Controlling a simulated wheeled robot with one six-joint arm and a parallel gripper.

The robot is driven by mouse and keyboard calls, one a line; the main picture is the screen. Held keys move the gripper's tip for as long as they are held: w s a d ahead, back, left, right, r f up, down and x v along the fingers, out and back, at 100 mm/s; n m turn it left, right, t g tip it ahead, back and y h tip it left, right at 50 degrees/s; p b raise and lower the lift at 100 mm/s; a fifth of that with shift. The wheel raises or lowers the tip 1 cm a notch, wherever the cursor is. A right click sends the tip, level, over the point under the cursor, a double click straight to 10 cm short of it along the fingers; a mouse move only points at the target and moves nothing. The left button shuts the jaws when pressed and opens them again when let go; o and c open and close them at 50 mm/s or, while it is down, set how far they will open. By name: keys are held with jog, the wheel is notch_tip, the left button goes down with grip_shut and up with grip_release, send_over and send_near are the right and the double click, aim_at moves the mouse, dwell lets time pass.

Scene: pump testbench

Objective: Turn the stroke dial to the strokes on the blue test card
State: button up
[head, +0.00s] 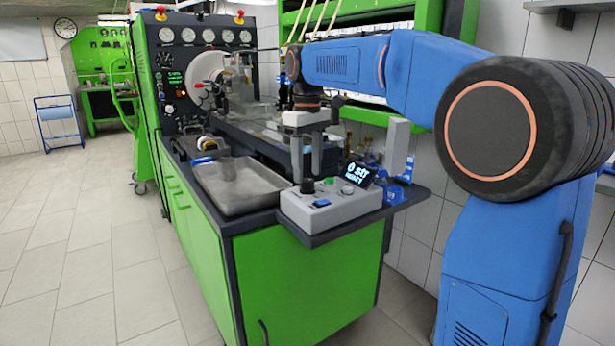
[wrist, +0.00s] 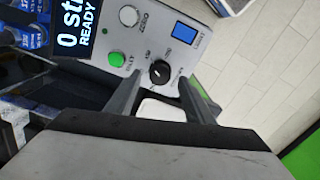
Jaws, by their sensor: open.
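The stroke dial is a black knob (head: 307,186) on the light grey control box (head: 345,208), and it also shows in the wrist view (wrist: 160,72). The box's display (head: 359,175) reads "0 str READY", and the display also shows in the wrist view (wrist: 78,32). My gripper (head: 307,171) is open, pointing down over the box. In the wrist view its fingertips (wrist: 160,82) appear on either side of the dial; whether they touch it I cannot tell. I cannot make out a test card with a readable stroke number.
Beside the dial are a green button (wrist: 116,59), a grey round knob (wrist: 129,16) and a blue square control (wrist: 184,32). A metal tray (head: 238,186) lies left of the box. Several blue items (head: 398,190) stand behind it. Floor is free at left.

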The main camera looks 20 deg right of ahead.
aim_at(308, 186)
jog(key=shift+f, duration=1.3)
jog(key=c, duration=1)
jog(key=shift+c, duration=0.2)
jog(key=shift+m, duration=0.3)
jog(key=m, duration=0.5)
jog(key=shift+m, duration=0.3)
jog(key=m, duration=0.5)
jog(key=shift+m, duration=0.3)
